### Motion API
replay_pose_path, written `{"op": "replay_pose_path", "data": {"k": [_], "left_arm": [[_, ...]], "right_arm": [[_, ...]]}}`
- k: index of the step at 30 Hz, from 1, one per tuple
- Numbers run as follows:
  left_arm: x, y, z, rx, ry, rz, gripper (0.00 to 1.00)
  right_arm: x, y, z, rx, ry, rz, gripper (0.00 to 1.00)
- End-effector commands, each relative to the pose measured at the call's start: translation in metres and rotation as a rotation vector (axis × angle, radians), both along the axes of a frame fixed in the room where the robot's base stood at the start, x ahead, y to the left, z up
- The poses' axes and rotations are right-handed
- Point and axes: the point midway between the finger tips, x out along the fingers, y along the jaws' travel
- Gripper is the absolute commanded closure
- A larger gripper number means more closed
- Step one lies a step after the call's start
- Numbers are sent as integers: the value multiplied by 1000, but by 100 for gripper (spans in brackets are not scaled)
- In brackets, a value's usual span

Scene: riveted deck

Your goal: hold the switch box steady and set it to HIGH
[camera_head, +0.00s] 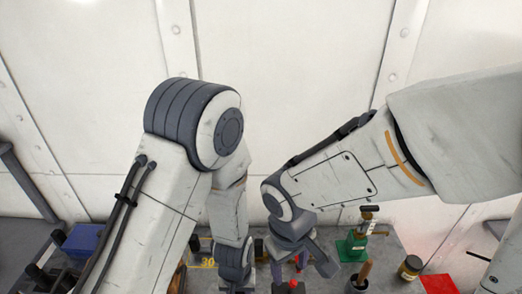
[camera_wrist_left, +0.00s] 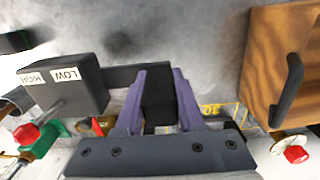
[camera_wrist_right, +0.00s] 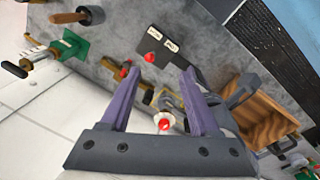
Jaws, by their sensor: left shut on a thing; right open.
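The switch box (camera_wrist_left: 70,88) is dark grey, with white HIGH and LOW labels, at the left of the left wrist view. A lever with a red knob (camera_wrist_left: 27,133) sticks out from it; I cannot tell which setting it is on. My left gripper (camera_wrist_left: 158,75) is shut on the box's dark handle (camera_wrist_left: 158,103). The switch box (camera_wrist_right: 180,55) also shows at the top centre of the right wrist view, beyond the fingertips. In the head view, my arms largely hide the box.
A wooden drawer unit (camera_wrist_left: 275,60) with a dark handle stands right of my left gripper. A red button (camera_wrist_left: 296,154) on a white base is near it.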

Motion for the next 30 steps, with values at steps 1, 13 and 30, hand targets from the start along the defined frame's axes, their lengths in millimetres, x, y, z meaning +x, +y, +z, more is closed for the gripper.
{"op": "replay_pose_path", "data": {"k": [1,13,30], "left_arm": [[0,0,0,0,-1,0,100],[0,0,0,-1,-1,0,100],[0,0,0,0,-1,0,100]], "right_arm": [[7,-2,-6,-18,0,-10,38],[25,-8,-39,-49,-13,-30,38],[31,-18,-119,-50,-15,-30,38]]}}
